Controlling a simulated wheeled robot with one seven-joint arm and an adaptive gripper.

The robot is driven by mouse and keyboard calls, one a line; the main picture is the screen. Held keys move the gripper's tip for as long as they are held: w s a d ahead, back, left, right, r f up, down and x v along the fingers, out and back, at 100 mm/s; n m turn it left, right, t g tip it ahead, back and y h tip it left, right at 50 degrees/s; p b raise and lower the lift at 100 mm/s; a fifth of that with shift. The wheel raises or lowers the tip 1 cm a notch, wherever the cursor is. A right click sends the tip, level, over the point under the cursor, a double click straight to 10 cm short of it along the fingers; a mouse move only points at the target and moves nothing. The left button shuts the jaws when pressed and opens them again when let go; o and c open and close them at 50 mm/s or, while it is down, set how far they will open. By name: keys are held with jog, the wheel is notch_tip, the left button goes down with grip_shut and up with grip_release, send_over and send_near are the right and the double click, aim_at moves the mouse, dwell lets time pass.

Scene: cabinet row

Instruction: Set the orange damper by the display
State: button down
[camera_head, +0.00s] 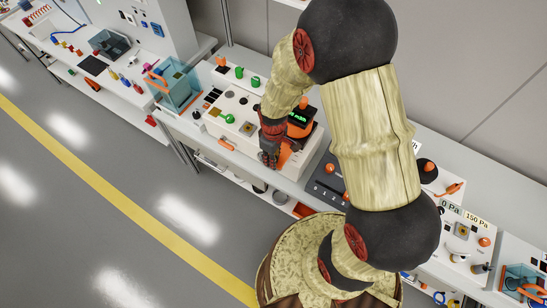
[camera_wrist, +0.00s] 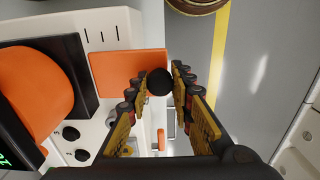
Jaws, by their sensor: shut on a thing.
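The orange damper looks to be the flat orange plate (camera_wrist: 112,72) on the white unit in the wrist view. A round black knob (camera_wrist: 160,82) overlaps its right end. My gripper (camera_wrist: 160,88) is shut around this knob, with one finger on each side. The display (camera_head: 297,118) has green digits on black beside a rounded orange part; in the wrist view only its corner (camera_wrist: 8,160) shows at lower left. In the head view my gripper (camera_head: 269,160) is at the front edge of the white unit, and it mostly hides the knob and plate.
A white panel with a green knob (camera_head: 226,118) is left of my gripper. A clear box with an orange handle (camera_head: 175,84) stands farther left. A dark numbered panel (camera_head: 327,184) lies to the right. The floor beyond the bench front is open.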

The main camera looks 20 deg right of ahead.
jog(key=shift+d, duration=0.1)
dwell(0.3)
jog(key=w+d, duration=0.2)
jog(key=d, duration=0.1)
jog(key=shift+w+d, duration=0.3)
jog(key=shift+w, duration=0.1)
jog(key=c, duration=1.6)
grip_release()
jog(key=shift+o, duration=0.2)
notch_tip(320, 180, up, 12)
